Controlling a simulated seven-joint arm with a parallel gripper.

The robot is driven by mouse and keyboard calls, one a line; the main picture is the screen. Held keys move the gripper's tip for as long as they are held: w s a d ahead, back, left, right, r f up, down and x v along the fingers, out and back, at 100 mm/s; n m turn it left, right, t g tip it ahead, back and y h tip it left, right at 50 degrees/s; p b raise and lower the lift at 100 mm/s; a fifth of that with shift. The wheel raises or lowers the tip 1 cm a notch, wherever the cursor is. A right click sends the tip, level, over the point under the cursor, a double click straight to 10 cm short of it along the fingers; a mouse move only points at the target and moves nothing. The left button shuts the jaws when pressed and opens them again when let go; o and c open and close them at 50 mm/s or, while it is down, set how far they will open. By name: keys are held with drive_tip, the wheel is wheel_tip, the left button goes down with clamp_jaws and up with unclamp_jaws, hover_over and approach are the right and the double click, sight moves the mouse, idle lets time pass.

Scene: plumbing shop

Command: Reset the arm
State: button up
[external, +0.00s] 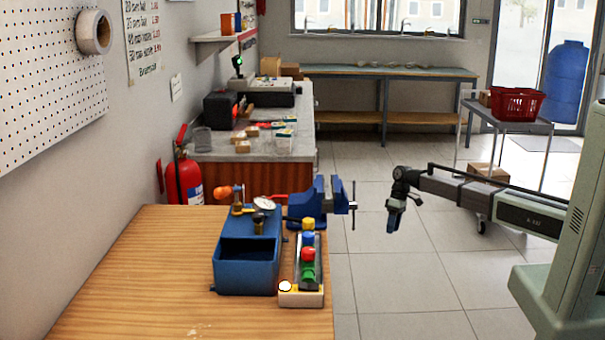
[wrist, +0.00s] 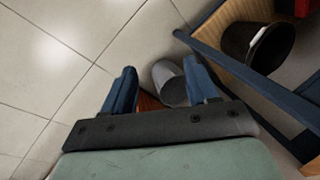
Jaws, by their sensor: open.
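My gripper (external: 393,218) hangs at the end of my arm, pointing down over the tiled floor, to the right of the wooden workbench (external: 150,270). In the wrist view its two blue fingers (wrist: 160,88) are spread apart. A grey cylindrical object (wrist: 171,84) shows between and beyond them; I cannot tell how far off it is, and nothing looks held. My gripper is apart from the bench and everything on it.
A blue tester box (external: 245,275), a block with coloured buttons (external: 302,285) and a blue vise (external: 320,200) sit at the bench's right side. A red basket (external: 516,104) stands on a cart behind my arm. The wrist view shows a black bin (wrist: 250,50).

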drive_tip(key=s+d+f+m+g+h, duration=0.1)
drive_tip(key=s+d+f+m, duration=0.3)
drive_tip(key=d+f, duration=0.85)
drive_tip(key=s+d+f+m+h, duration=0.15)
drive_tip(key=s+d+f, duration=0.45)
drive_tip(key=d+f, duration=0.7)
drive_tip(key=s+d+f+m+g, duration=0.1)
drive_tip(key=s+d+f+m, duration=0.1)
drive_tip(key=s+d, duration=0.9)
drive_tip(key=s+d+f+m+g, duration=0.1)
drive_tip(key=s+d+f+m, duration=0.2)
drive_tip(key=s+d, duration=0.8)
drive_tip(key=s+m, duration=0.1)
drive_tip(key=s, duration=0.3)
drive_tip(key=shift+s+g, duration=0.4)
drive_tip(key=shift+y, duration=0.25)
